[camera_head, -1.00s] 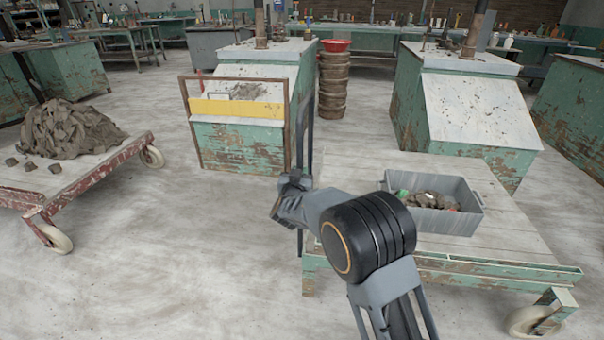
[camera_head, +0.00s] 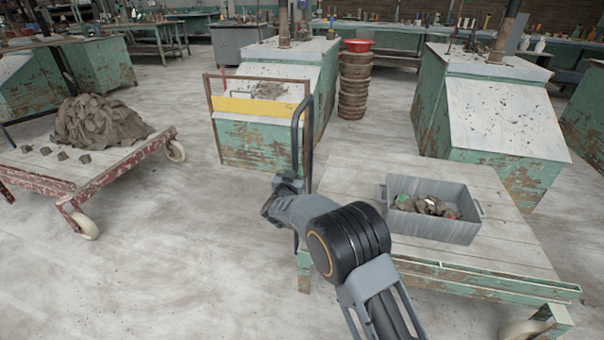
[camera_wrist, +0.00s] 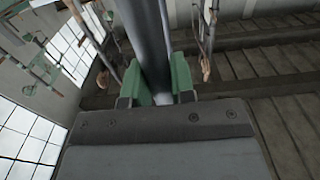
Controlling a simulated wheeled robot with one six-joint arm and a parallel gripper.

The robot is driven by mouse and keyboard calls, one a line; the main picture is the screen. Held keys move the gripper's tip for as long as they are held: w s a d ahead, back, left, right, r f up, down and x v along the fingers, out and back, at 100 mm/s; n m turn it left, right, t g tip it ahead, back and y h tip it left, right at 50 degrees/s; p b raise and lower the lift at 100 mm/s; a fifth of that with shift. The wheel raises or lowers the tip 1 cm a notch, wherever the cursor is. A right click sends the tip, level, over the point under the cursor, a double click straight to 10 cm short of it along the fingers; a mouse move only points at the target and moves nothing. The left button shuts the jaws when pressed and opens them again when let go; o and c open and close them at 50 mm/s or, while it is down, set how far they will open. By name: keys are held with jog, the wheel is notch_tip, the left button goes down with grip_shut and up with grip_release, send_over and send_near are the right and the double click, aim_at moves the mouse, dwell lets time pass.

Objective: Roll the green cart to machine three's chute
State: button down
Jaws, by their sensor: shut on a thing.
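The green cart (camera_head: 432,273) stands at the lower right in the head view, with a pale plank top, chipped green frame and pale wheels. A grey bin (camera_head: 462,229) with clay scraps sits on it. My gripper (camera_head: 291,184) is at the cart's left side, shut on its upright dark handle (camera_head: 309,118). In the wrist view the handle bar (camera_wrist: 147,35) runs between the green finger pads. Two green machines with sloped white chutes stand beyond, one at centre (camera_head: 262,142) with a yellow bar and one at right (camera_head: 500,118). I cannot tell which is machine three.
A red cart (camera_head: 125,168) with a heap of clay stands at left. A stack of brown tubs (camera_head: 354,90) with a red basin on top stands between the machines. Bare floor lies between the red cart and my arm.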

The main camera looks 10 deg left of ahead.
jog(key=shift+a, duration=0.2)
jog(key=w+a+p, duration=0.1)
jog(key=a+p, duration=0.1)
jog(key=a, duration=0.5)
jog(key=shift+a+p, duration=0.4)
dwell(0.4)
jog(key=w+a+b, duration=0.1)
jog(key=a, duration=0.6)
jog(key=shift+a, duration=0.35)
jog(key=shift+w, duration=0.1)
